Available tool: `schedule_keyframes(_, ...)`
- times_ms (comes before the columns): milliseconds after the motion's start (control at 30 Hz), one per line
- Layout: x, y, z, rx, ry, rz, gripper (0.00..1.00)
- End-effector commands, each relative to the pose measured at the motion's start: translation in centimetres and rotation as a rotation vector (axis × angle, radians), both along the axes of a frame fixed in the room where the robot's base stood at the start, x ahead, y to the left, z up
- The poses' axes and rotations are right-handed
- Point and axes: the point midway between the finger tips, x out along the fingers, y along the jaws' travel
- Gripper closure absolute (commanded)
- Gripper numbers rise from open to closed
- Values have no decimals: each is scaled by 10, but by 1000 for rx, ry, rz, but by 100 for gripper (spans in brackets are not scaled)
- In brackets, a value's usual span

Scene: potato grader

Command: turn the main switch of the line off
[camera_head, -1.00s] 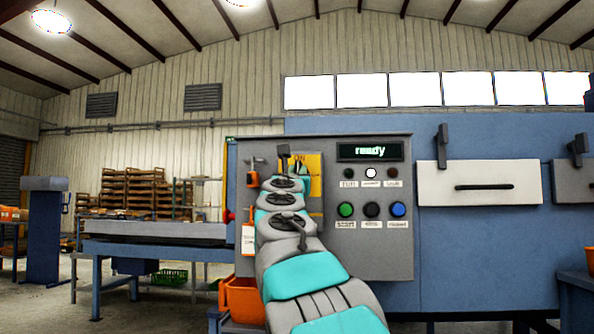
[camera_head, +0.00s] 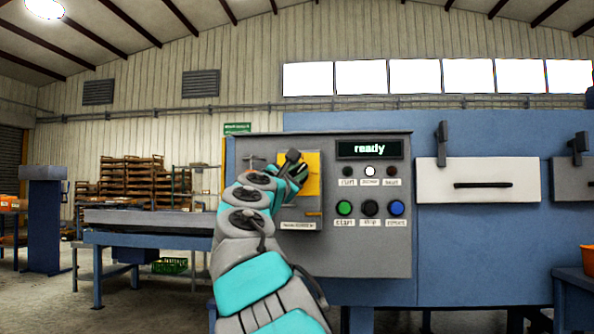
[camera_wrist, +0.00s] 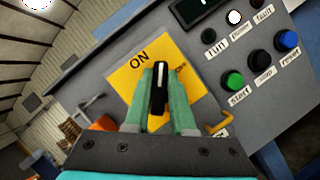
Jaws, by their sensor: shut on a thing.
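The main switch is a black rotary handle (camera_wrist: 158,88) with a white line, on a yellow plate (camera_wrist: 139,73) marked ON. In the wrist view my gripper (camera_wrist: 160,90) has its two green fingers on either side of the handle and is shut on it. The handle's white line points up in that view, near the ON label; a second label to the right is partly hidden. In the head view my gripper (camera_head: 292,172) is at the yellow plate (camera_head: 313,170) on the grey control panel (camera_head: 380,255), and my arm hides the switch.
The panel's display (camera_head: 369,149) reads "ready", and the middle lamp below it is white. Green (camera_head: 344,208), black (camera_head: 371,208) and blue (camera_head: 397,208) buttons sit right of the switch. An orange hook (camera_wrist: 222,124) is close to the right finger.

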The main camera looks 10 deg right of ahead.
Motion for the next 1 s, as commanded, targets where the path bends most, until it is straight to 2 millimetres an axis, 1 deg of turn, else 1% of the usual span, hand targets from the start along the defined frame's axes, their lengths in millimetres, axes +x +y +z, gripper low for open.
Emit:
schedule_keyframes(200,1,0,-2,200,-64,4,100)
schedule_keyframes(400,1,-1,-5,346,-108,1,100)
schedule_keyframes(700,1,-2,-7,465,-145,-2,100)
schedule_keyframes(1000,0,-2,-6,534,-172,-1,100)
